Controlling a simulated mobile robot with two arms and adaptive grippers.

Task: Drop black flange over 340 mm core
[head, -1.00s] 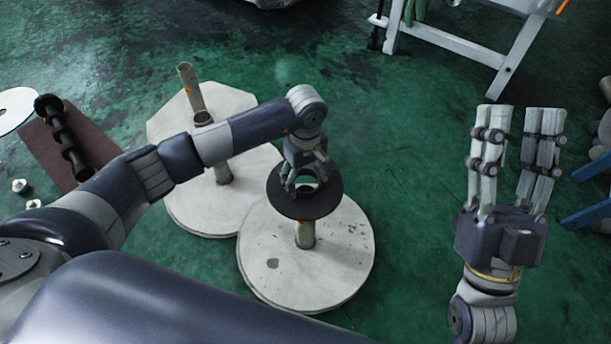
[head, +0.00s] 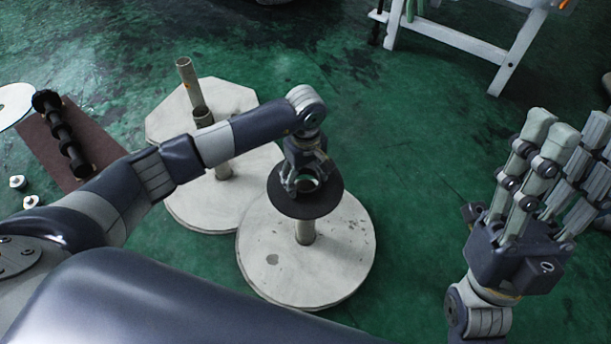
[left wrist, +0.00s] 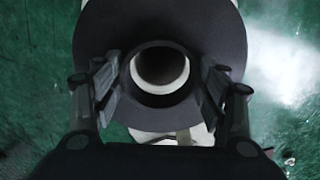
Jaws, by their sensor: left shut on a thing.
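The black flange (head: 325,201) is a dark disc with a raised hub ring around its bore. My left gripper (head: 304,184) is shut on this hub from above. In the left wrist view the fingers (left wrist: 160,85) press on both sides of the hub, with the flange disc (left wrist: 215,45) spread around it. A pale upright core (head: 305,232) stands on a round base directly below the flange. The disc hides the core's top, so I cannot tell whether it enters the bore. My right gripper (head: 570,140) is open and empty, far to the right.
The round white base (head: 265,275) adjoins another base (head: 180,135) carrying taller pale tubes (head: 190,85). A brown board (head: 45,150) with a black ribbed rod (head: 62,133) lies at left. A white trestle (head: 470,40) stands at the back. Green floor between is clear.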

